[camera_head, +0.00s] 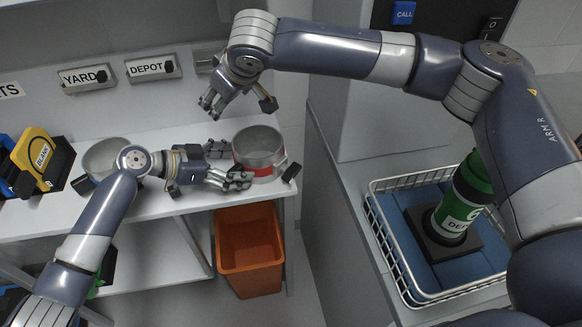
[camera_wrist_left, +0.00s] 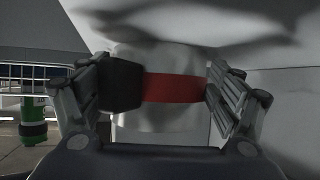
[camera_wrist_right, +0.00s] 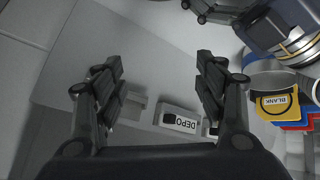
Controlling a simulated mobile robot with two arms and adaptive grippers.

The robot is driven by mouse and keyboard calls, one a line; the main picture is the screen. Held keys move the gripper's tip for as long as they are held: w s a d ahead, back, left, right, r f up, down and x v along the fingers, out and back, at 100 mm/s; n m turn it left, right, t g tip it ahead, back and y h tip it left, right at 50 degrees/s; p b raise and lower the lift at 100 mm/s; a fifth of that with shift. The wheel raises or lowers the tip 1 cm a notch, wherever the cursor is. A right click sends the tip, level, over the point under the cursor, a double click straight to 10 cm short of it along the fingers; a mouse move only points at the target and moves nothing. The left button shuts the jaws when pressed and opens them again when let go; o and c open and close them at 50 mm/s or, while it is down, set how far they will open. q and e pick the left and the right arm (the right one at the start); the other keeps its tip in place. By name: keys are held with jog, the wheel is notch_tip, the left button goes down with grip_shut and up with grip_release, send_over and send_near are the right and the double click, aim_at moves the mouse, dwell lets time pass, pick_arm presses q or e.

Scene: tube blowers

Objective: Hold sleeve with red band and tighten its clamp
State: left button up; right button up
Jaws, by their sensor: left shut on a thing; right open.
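The sleeve with the red band (camera_head: 258,150) is a short grey metal ring standing at the right end of the white shelf. The red band (camera_wrist_left: 175,88) crosses its side in the left wrist view. My left gripper (camera_head: 228,163) is shut on this sleeve from its left, with fingers on both sides. A black block (camera_head: 291,172), apparently the clamp's knob, sticks out at the sleeve's right; a black block (camera_wrist_left: 121,84) also shows by the band in the left wrist view. My right gripper (camera_head: 238,103) is open and empty above and slightly left of the sleeve.
Another grey sleeve (camera_head: 103,152) stands left, partly behind my left arm. A yellow BLANK plate (camera_head: 38,150) stands beyond it. YARD (camera_head: 88,78) and DEPOT (camera_head: 152,67) labels are on the back wall. An orange bin (camera_head: 250,262) is below; a wire basket (camera_head: 405,290) holds a green canister (camera_head: 462,205).

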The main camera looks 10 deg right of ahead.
jog(key=s+d+f+g+h, duration=0.2)
jog(key=s+d+f, duration=0.1)
jog(key=s+d, duration=0.15)
jog(key=g+h, duration=0.3)
jog(key=g, duration=0.1)
send_near(292, 172)
jog(key=x, duration=0.8)
jog(key=shift+f, duration=0.25)
jog(key=c, duration=1.1)
